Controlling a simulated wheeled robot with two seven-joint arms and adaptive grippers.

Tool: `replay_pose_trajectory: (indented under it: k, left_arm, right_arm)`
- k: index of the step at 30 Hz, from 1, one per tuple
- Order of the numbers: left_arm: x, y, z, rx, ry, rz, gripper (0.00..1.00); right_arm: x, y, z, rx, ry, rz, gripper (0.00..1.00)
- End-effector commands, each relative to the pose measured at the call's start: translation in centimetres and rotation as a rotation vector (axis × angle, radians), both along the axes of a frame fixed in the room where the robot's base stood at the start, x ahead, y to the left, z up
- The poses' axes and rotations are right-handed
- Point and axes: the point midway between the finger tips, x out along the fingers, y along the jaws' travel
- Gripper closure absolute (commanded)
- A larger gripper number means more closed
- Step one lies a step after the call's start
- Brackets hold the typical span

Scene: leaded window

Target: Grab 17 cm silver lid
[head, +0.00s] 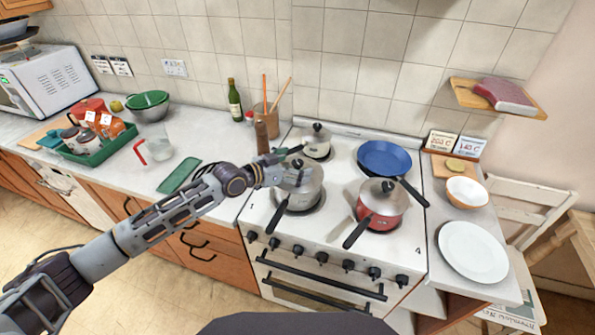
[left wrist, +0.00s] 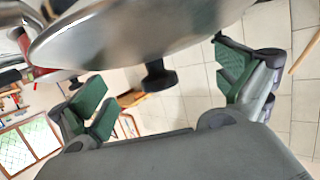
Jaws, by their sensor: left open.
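Three pots with silver lids stand on the white stove. A grey pot with its silver lid (head: 310,177) is at the front left, a second lidded grey pot (head: 317,142) is behind it, and a red pot (head: 378,212) with a silver lid (head: 384,190) is at the front right. I cannot tell the lid sizes. My left gripper (head: 290,160) is open at the front-left lid and hides part of it. In the left wrist view, a silver lid (left wrist: 130,35) fills the top, its black knob (left wrist: 156,76) between the spread green-padded fingers, with gaps on both sides.
Black pot handles stick out toward the stove's front. A blue pan (head: 384,157) sits at the back right. A wooden utensil pot (head: 268,118) and a bottle (head: 235,100) stand left of the stove. A white plate (head: 472,250) and bowl (head: 467,191) are on the right counter.

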Motion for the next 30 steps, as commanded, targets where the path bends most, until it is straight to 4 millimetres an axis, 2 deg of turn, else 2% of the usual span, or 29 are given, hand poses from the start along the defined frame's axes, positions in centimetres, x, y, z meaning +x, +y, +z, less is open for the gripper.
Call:
replay_pose_trajectory:
  k: [6, 20, 30]
  left_arm:
    - [0.42, -0.59, -0.23, 0.000, 0.000, 0.000, 0.00]
    - [0.43, -0.59, -0.25, 0.001, -0.001, 0.000, 0.01]
    - [0.42, -0.56, -0.35, 0.002, 0.001, 0.000, 0.45]
  right_arm:
    - [-0.03, 0.01, 0.18, 0.000, 0.000, 0.000, 0.60]
    - [-0.05, 0.36, 0.15, 0.004, 0.001, -0.001, 0.60]
    - [-0.06, 0.57, 0.15, 0.006, 0.000, -0.001, 0.60]
